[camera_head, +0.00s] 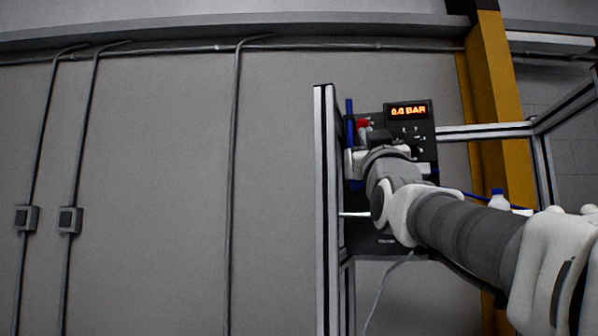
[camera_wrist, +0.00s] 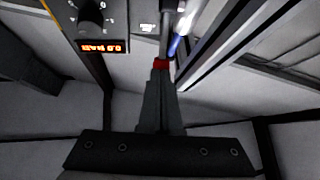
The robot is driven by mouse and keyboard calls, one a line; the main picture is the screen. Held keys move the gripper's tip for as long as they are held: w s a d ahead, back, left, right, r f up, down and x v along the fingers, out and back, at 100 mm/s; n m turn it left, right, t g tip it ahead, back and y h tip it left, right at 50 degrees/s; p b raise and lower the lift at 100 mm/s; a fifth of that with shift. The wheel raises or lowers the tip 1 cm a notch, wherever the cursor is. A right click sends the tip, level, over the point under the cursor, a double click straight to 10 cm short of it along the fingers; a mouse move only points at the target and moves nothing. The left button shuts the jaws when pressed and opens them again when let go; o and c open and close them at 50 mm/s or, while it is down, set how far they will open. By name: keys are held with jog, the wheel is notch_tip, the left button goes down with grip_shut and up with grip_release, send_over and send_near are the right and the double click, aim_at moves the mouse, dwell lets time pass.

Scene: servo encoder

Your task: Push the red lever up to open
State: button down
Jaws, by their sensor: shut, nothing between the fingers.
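The red lever shows as a small red piece (camera_head: 363,123) on the dark panel in the head view, left of the display. In the wrist view its red end (camera_wrist: 161,64) is right at the tips of my gripper (camera_wrist: 160,78). My gripper's fingers are together with nothing between them. I cannot tell whether they touch the lever or sit just short of it. In the head view my wrist covers the lower part of the lever and much of the panel.
The panel's display (camera_head: 407,111) reads about 0.0 BAR. A black knob (camera_wrist: 91,14) is near the display in the wrist view. A metal frame post (camera_head: 325,200) stands left of the panel, with a blue tube (camera_head: 350,121) beside it. A white bottle (camera_head: 498,200) is at right.

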aim_at(367, 123)
jog(key=shift+w+d+r+m+g+h+p, duration=0.15)
jog(key=shift+w+r+g+p, duration=0.35)
jog(key=shift+p, duration=0.9)
jog(key=shift+w+d+r+m+g+h+p, duration=0.1)
jog(key=shift+w+r+m+g+p, duration=0.35)
jog(key=shift+p, duration=0.95)
jog(key=shift+w+d+r+g+h+p, duration=0.15)
jog(key=shift+w+r+g+p, duration=0.15)
jog(key=shift+r+g+p, duration=0.8)
jog(key=shift+f+t+p, duration=0.1)
jog(key=shift+t+p, duration=0.35)
jog(key=shift+t, duration=0.1)
jog(key=shift+s+d+f, duration=0.1)
jog(key=shift+f, duration=0.1)
